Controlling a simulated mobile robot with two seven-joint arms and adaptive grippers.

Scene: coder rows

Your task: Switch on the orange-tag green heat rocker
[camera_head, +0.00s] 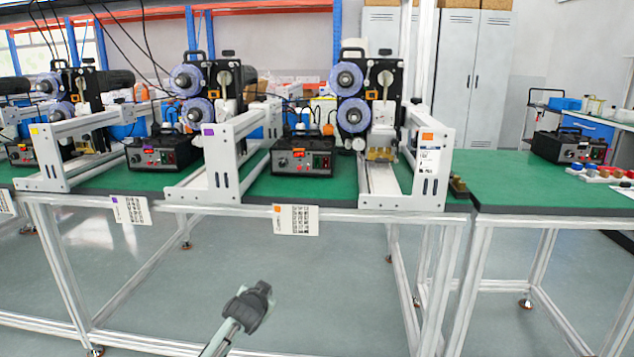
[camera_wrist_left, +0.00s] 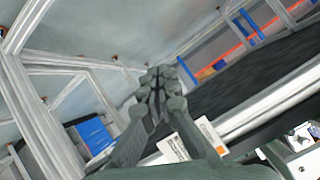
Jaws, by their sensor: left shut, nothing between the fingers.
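The orange-tag coder station has an orange square (camera_head: 428,138) on its white frame. Its black control box (camera_head: 303,170) stands on the green bench mat, with a red-orange patch, a knob and a small green rocker (camera_head: 321,161) on its front. Whether the rocker is on or off is too small to tell. My left gripper (camera_head: 262,292) is shut and empty, in front of and well below the bench edge, apart from the box. Its shut fingers also show in the left wrist view (camera_wrist_left: 157,88). My right gripper is not in view.
Similar control boxes stand to the left (camera_head: 163,152) and on the right bench (camera_head: 570,147). White frame rails (camera_head: 232,155) flank the orange-tag box. A label card (camera_head: 296,220) hangs at the bench front edge. The floor before the bench is clear.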

